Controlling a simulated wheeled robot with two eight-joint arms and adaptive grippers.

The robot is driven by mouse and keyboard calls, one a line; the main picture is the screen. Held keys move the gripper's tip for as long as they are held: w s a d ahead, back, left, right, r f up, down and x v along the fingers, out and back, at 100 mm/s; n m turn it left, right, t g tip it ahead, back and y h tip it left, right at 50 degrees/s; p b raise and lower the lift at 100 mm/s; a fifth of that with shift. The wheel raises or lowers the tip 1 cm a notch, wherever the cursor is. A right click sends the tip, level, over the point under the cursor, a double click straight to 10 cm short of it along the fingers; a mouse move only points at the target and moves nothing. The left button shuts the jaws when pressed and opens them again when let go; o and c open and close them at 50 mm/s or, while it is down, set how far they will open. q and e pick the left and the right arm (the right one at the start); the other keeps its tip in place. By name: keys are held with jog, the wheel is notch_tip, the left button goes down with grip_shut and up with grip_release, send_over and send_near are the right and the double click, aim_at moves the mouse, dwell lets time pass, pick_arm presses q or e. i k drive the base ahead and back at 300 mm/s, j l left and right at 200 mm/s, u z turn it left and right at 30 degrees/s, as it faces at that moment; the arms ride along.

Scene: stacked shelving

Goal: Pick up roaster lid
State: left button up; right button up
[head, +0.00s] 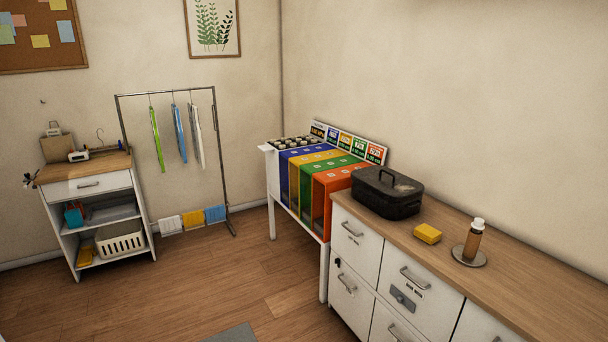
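A black roaster stands on the wooden counter at the right, near the wall, in the head view. Its dark lid (388,183) sits on top of the dark roaster body (390,205) and has a raised handle in the middle. No gripper shows in the head view, so I cannot see either gripper's position or state.
A yellow block (427,233) and a brown bottle (473,240) on a round plate stand right of the roaster on the counter (520,262). Colourful bins (325,180) adjoin the counter's left end. A small shelf unit (90,210) and hanging rack (172,95) stand left. Wooden floor lies open between.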

aim_at(388, 184)
jog(key=i+j+z, duration=0.1)
jog(key=i+z, duration=0.35)
jog(key=i+j+z, duration=0.25)
jog(key=i+z, duration=0.15)
jog(key=i+j+z, duration=0.45)
jog(key=k+l, duration=0.05)
jog(key=l, duration=0.05)
